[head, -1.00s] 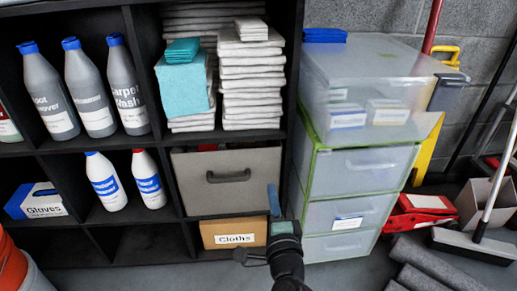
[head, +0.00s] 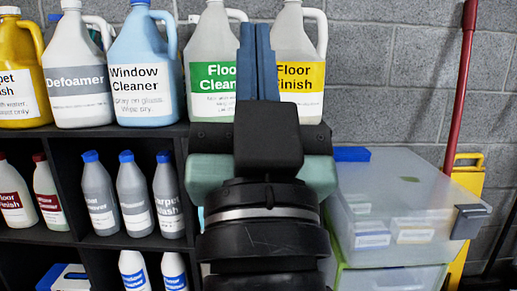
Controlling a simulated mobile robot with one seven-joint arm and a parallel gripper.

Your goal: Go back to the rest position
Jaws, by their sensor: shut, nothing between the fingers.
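My gripper (head: 257,45) is raised upright in the middle of the head view, its two blue fingers side by side and shut with nothing between them. It stands in front of the shelf unit and hides part of the green-labelled Floor Cleaner jug (head: 212,65) and the yellow-labelled Floor Finish jug (head: 299,65). My wrist and arm below it cover the right part of the shelf.
More jugs stand on the shelf top, among them Window Cleaner (head: 142,70) and Defoamer (head: 77,75). Grey bottles (head: 136,195) fill a compartment below. A clear drawer unit (head: 395,215) stands at the right, with a blue pad (head: 351,154) on top and a red pole (head: 459,80) behind.

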